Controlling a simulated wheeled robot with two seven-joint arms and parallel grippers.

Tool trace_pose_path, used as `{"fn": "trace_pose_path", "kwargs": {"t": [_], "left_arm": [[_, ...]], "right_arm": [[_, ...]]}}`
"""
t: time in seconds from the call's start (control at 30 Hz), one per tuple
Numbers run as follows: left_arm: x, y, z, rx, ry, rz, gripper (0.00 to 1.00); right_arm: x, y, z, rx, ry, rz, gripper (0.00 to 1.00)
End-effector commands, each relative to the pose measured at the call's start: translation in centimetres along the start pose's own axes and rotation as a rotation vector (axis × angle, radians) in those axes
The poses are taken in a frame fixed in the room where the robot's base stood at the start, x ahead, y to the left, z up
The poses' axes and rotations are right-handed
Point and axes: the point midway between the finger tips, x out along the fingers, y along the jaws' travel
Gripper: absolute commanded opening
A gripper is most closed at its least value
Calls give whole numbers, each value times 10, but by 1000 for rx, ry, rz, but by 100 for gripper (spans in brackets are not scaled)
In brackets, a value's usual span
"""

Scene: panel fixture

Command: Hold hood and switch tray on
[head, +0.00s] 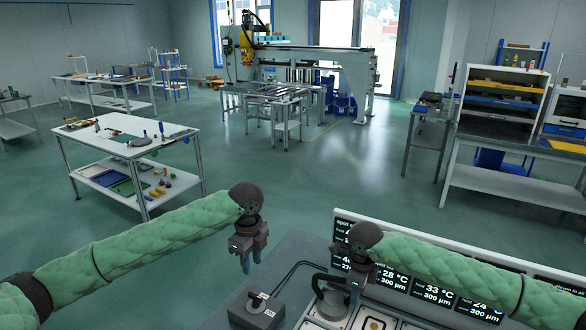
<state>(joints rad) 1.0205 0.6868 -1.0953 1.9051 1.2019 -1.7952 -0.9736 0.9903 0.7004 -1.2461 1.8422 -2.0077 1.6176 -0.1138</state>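Light tray-like squares (376,325) lie at the bottom edge, partly cut off. I cannot tell which is the switch tray.
A black display board (430,288) with temperature and µm readings stands behind the right arm, partly covered by it. A white workbench (120,135) with tools stands at left. A gantry machine (310,60) and shelves (505,95) stand further back. Open green floor lies between.

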Motion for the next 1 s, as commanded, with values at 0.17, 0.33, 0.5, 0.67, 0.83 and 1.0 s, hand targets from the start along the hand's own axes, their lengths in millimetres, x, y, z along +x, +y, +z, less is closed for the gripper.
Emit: {"fn": "trace_pose_path", "kwargs": {"t": [0.17,0.33,0.5,0.67,0.83,1.0], "left_arm": [[0,0,0,0,0,0,33],[0,0,0,0,0,0,33],[0,0,0,0,0,0,33],[0,0,0,0,0,0,33],[0,0,0,0,0,0,33],[0,0,0,0,0,0,33]], "right_arm": [[0,0,0,0,0,0,44],[0,0,0,0,0,0,44],[-11,0,1,-1,-2,0,44],[-38,-1,1,-1,-2,-2,44],[-71,-1,1,0,-2,-2,44],[-98,-1,0,-1,-2,-1,44]]}}
